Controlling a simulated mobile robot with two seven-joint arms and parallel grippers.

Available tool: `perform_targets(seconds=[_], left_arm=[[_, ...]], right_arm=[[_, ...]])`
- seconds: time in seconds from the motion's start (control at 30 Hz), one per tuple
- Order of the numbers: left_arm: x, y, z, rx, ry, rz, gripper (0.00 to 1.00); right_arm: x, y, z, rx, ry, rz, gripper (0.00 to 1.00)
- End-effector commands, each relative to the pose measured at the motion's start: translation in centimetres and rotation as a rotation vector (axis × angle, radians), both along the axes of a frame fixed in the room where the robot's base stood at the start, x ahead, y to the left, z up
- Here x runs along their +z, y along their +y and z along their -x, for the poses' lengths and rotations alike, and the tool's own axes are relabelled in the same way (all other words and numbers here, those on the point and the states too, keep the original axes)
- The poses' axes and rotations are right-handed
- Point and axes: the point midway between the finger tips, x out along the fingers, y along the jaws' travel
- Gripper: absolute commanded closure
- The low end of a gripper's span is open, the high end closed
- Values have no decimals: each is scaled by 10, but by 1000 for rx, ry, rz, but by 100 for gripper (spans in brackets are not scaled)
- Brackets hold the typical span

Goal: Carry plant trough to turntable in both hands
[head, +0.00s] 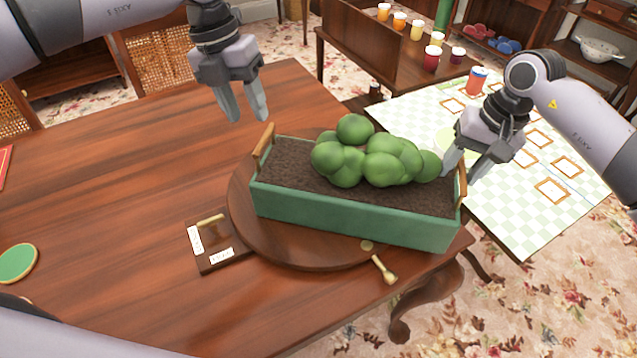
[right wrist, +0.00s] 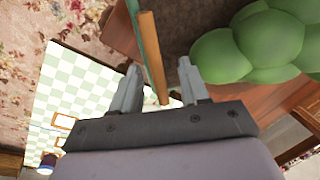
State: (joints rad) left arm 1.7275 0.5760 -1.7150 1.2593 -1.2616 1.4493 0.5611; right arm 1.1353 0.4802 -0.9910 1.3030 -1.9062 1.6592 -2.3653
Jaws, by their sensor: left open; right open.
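The green plant trough (head: 340,213) holds dark soil and a clump of round green foliage (head: 372,153). It sits on the round wooden turntable (head: 241,215) on the table, its right end reaching past the disc. It has a wooden handle at each end: the left handle (head: 263,145) and the right handle (head: 462,181). My left gripper (head: 245,112) is open and empty, above and left of the left handle. My right gripper (head: 462,168) is open at the right handle. In the right wrist view, the right handle (right wrist: 152,52) runs between the open fingers (right wrist: 158,88).
A green disc (head: 17,263) lies at the left. A checkered cloth (head: 510,215) is behind right. The table's left half is mostly clear.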

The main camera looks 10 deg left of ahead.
Motion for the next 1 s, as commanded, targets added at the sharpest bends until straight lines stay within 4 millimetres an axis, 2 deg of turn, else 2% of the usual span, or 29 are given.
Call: perform_targets(seconds=[0.03, 0.13, 0.37, 0.8, 1.0], left_arm=[[9, 2, -1, 0, -2, 0, 55], [22, 4, -1, 0, -1, 0, 55], [32, 7, -1, 1, 1, 0, 55], [32, 6, -1, 1, 1, 0, 55], [31, 6, -1, 1, 1, 0, 55]], right_arm=[[0, 0, 0, 0, 0, 0, 55], [0, 0, 0, 0, 0, 0, 55], [9, -2, 0, 0, -2, 0, 55], [94, -19, 1, -2, -4, 0, 55], [115, -23, 2, -1, -1, 1, 55]])
